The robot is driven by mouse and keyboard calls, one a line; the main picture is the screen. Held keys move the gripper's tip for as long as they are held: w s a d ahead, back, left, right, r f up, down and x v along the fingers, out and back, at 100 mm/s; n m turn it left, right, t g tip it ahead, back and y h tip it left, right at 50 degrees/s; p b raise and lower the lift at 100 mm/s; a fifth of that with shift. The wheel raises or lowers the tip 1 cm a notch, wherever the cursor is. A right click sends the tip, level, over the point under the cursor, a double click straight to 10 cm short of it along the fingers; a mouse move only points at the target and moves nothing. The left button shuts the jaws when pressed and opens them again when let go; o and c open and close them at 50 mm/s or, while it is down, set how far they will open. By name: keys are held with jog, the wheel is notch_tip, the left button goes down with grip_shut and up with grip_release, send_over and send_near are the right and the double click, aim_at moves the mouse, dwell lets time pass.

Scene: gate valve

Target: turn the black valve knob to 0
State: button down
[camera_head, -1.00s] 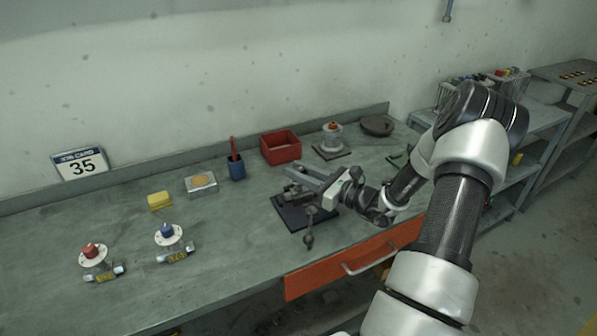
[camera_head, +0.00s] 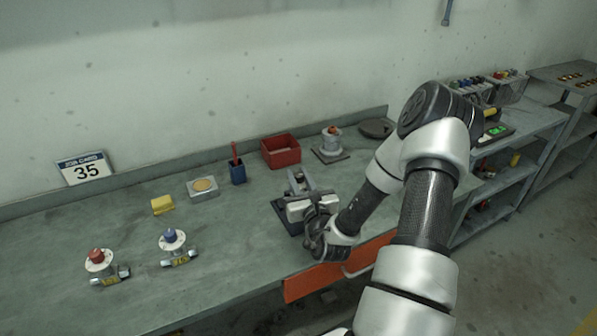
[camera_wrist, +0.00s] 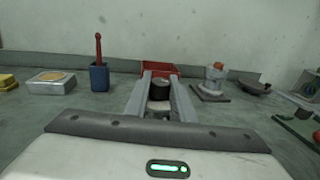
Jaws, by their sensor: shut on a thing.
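The black valve knob (camera_wrist: 160,90) is a dark round cap between my two fingers in the wrist view. My gripper (camera_wrist: 161,76) is shut on it, one finger along each side. In the head view my gripper (camera_head: 302,177) reaches away from me over a dark base plate (camera_head: 287,217) on the bench. The knob is mostly covered by my fingers there, and its scale and pointer cannot be read.
Valves with a red knob (camera_head: 96,256) and a blue knob (camera_head: 170,236) stand left on the bench. Behind are a yellow block (camera_head: 162,205), a blue cup (camera_head: 238,174), a red bin (camera_head: 281,152) and a grey valve (camera_head: 332,139). A card reads 35 (camera_head: 85,169).

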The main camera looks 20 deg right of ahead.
jog(key=h+p, duration=0.1)
jog(key=m+h+p, duration=0.1)
jog(key=p, duration=0.1)
jog(key=shift+r+m, duration=0.25)
jog(key=shift+m, duration=0.05)
jog(key=shift+g+h+p, duration=0.3)
jog(key=shift+p, duration=0.1)
jog(key=shift+f+m+h+p, duration=0.2)
jog(key=shift+m+h+p, duration=0.1)
jog(key=shift+p, duration=0.1)
jog(key=c, duration=1.5)
grip_release()
jog(key=shift+v, duration=8.7)
